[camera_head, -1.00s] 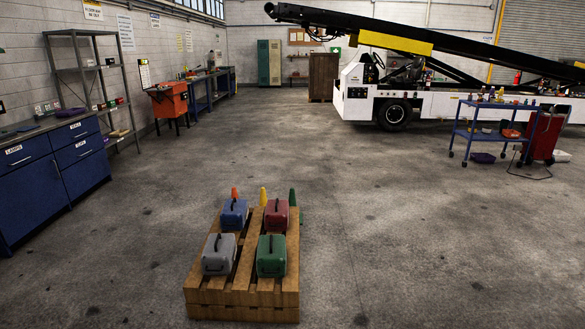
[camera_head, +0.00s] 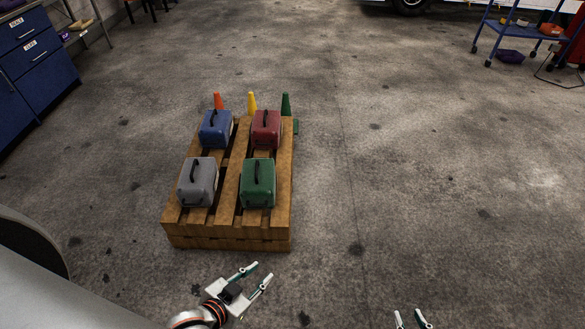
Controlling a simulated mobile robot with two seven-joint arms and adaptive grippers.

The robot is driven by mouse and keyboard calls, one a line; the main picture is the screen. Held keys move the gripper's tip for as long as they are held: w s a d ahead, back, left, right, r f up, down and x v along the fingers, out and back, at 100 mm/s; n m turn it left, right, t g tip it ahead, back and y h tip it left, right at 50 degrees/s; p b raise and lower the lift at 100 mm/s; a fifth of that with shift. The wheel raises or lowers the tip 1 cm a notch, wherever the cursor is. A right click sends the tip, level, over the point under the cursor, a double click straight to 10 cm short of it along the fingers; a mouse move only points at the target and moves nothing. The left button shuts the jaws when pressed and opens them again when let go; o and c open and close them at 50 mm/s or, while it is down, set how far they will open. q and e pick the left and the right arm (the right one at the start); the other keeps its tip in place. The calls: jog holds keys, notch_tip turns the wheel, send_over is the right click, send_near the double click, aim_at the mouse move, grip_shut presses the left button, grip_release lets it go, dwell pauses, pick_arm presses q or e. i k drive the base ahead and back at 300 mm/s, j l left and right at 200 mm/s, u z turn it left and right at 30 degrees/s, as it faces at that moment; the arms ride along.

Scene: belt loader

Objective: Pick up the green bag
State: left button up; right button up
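The green bag (camera_head: 257,186) stands upright on the front right of the wooden pallet (camera_head: 228,243), with a dark handle on top. A grey bag (camera_head: 197,185) stands to its left, a red bag (camera_head: 266,130) behind it and a blue bag (camera_head: 215,131) behind the grey one. My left gripper (camera_head: 262,273) is open and empty, over the floor in front of the pallet and apart from the green bag. My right gripper (camera_head: 411,315) shows only its fingertips at the bottom edge, spread apart with nothing seen between them.
Orange (camera_head: 218,101), yellow (camera_head: 252,103) and green (camera_head: 286,104) cones stand behind the pallet. A blue cabinet (camera_head: 35,60) is at the upper left and a blue cart (camera_head: 515,27) at the upper right. The floor right of the pallet is clear.

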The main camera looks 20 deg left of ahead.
aim_at(257, 182)
jog(key=i+l+z, duration=0.15)
jog(key=i+z, duration=0.25)
jog(key=i, duration=0.2)
jog(key=i+z, duration=0.4)
jog(key=i, duration=0.15)
jog(key=i+u, duration=0.35)
jog(key=i+l+u, duration=0.15)
jog(key=u, duration=0.2)
jog(key=i+l+u, duration=0.2)
jog(key=i+u, duration=0.35)
jog(key=u, duration=0.3)
jog(key=i+l+u, duration=0.1)
jog(key=u, duration=0.35)
jog(key=i+l+u, duration=0.1)
jog(key=l+u, duration=0.15)
jog(key=u, duration=0.2)
jog(key=i+l+u, duration=0.1)
jog(key=u, duration=0.35)
jog(key=i+l+u, duration=0.15)
jog(key=u, duration=0.25)
jog(key=l+u, duration=0.2)
jog(key=u, duration=0.25)
jog(key=i+l+u, duration=0.1)
jog(key=u, duration=0.15)
jog(key=i+l+u, duration=0.1)
jog(key=l+u, duration=0.15)
jog(key=l, duration=0.1)
